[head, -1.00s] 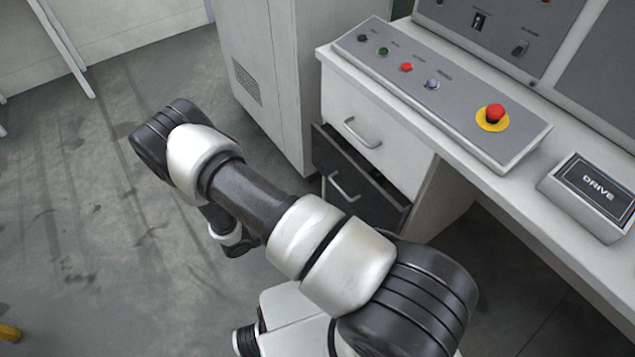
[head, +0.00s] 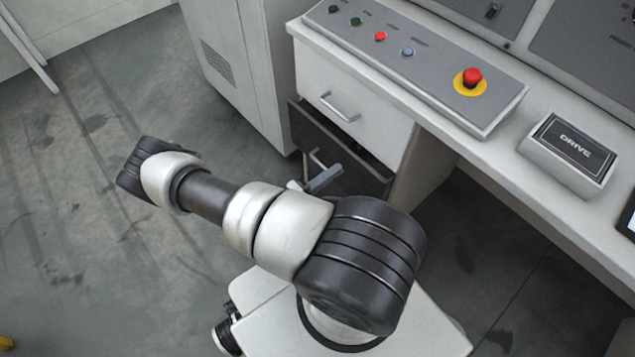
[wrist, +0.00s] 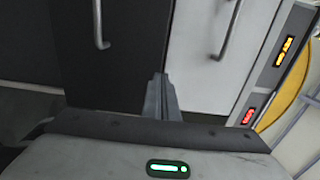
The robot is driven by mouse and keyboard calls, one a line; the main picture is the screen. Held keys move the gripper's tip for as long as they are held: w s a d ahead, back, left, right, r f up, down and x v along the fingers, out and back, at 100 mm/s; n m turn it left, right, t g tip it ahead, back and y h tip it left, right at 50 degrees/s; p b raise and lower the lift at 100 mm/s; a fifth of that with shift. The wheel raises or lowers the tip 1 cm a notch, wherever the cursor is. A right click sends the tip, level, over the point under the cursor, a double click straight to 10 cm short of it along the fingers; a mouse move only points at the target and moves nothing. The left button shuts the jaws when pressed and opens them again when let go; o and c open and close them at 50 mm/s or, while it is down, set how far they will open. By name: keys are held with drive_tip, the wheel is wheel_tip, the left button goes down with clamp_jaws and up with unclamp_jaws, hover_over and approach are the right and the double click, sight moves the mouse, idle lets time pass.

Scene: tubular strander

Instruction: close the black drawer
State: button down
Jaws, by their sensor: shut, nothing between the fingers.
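The black drawer (head: 345,162) sits below a white drawer in the desk's cabinet and stands part way out, its open top showing. Its metal handle (head: 317,160) is on the front. In the wrist view the black drawer front (wrist: 125,55) fills the left of centre, with its handle (wrist: 98,22) further left. My gripper (head: 330,177) is in front of the black drawer, close to the handle, partly behind my arm. In the wrist view my gripper (wrist: 161,78) is shut and empty, overlapping the black front near its edge with the white one. I cannot tell whether it touches.
The white drawer (head: 350,105) above looks shut and has its own handle (head: 338,108). A control panel with buttons and a red emergency stop (head: 471,78) is on the desktop, with a DRIVE box (head: 568,152) to its right. A tall grey cabinet (head: 240,70) stands left. Floor at left is clear.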

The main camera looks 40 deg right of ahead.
sight(353, 158)
drive_tip(key=shift+w+d, duration=0.2)
drive_tip(key=shift+d, duration=2.2)
drive_tip(key=shift+w+d+b, duration=0.1)
drive_tip(key=shift+d+b, duration=0.4)
drive_tip(key=shift+d, duration=0.8)
drive_tip(key=s+a+p, duration=0.1)
drive_tip(key=a, duration=1.3)
